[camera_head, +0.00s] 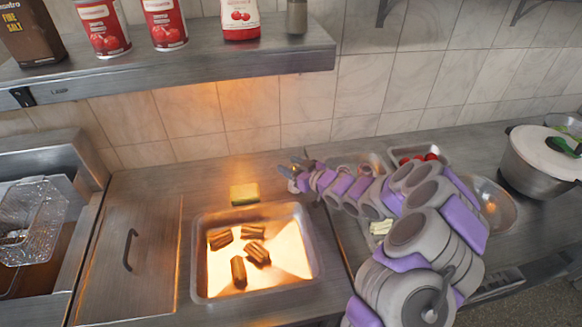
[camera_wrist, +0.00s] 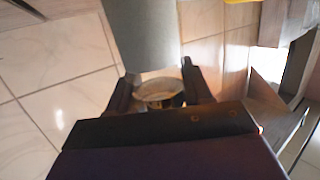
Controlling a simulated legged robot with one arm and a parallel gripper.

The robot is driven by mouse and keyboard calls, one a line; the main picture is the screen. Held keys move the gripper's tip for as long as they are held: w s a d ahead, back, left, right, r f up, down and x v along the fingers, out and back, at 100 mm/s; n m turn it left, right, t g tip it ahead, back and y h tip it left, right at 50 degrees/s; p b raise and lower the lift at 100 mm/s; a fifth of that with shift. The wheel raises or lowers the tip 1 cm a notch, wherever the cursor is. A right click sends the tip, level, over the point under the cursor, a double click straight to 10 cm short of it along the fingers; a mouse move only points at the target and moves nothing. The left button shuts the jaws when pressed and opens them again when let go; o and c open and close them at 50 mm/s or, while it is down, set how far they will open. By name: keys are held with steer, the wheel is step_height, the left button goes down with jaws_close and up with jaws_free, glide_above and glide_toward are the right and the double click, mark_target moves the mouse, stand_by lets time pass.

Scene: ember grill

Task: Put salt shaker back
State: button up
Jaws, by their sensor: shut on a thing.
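My gripper (camera_wrist: 160,92) is shut on the salt shaker (camera_wrist: 145,35). In the wrist view its pale grey cylinder reaches to the top edge, with a clear, round end between the fingers. In the head view my gripper (camera_head: 291,173) is above the back of the counter, close to the tiled wall and below the shelf (camera_head: 200,62). The held shaker is too small to make out clearly there. A similar grey-brown shaker (camera_head: 297,16) stands at the right end of the shelf.
A lit grill pan (camera_head: 308,243) holds several brown pieces. A yellow-green sponge (camera_head: 244,193) lies behind it. A pot (camera_head: 541,160) stands right.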

steer(key=shift+d, duration=0.1)
steer(key=o, duration=1.2)
steer(key=shift+d, duration=0.15)
steer(key=shift+o, duration=0.5)
steer(key=p+v, duration=0.2)
steer(key=v, duration=1)
steer(key=shift+s, duration=0.15)
